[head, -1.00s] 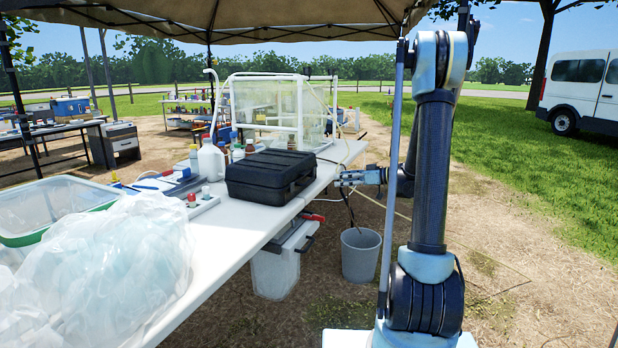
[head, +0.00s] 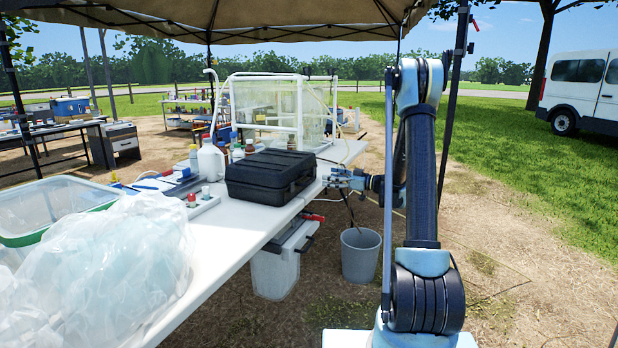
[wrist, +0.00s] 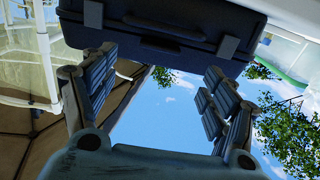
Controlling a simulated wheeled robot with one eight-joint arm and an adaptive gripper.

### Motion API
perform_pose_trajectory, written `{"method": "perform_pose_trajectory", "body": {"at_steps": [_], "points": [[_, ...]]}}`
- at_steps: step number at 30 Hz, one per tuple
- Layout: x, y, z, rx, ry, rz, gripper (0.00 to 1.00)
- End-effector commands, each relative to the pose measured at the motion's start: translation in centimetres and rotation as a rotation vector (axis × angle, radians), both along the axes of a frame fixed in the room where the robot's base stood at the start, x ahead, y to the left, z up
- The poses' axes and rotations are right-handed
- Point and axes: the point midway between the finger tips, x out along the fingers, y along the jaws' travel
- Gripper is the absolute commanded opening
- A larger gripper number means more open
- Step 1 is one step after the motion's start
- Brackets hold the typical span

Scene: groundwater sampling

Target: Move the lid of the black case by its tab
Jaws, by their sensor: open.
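The black case (head: 262,178) sits shut on the white table near its right edge. In the wrist view the case (wrist: 165,28) fills the top, with its handle and two latches facing me. I cannot clearly make out the lid's tab. My gripper (head: 334,180) is just right of the case at about its height. In the wrist view my gripper (wrist: 155,90) has its two fingers spread wide with nothing between them, and the case lies beyond the fingertips. I cannot tell if a fingertip touches it.
A clear plastic bag (head: 110,265) and a green-rimmed clear tub (head: 50,205) cover the near table (head: 235,230). Bottles (head: 212,160) and a white-framed clear enclosure (head: 270,105) stand behind the case. A grey bucket (head: 360,258) is on the ground below my gripper.

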Motion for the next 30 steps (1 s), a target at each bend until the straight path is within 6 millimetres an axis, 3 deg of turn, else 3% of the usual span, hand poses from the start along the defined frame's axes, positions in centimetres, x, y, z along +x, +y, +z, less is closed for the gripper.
{"method": "perform_pose_trajectory", "body": {"at_steps": [15,21,30], "points": [[2.9,8.1,0.0,0.0,0.0,0.002,0.78],[3.4,9.5,0.0,0.0,0.0,0.001,0.78],[3.5,9.8,0.0,0.0,0.001,0.0,0.78]]}}
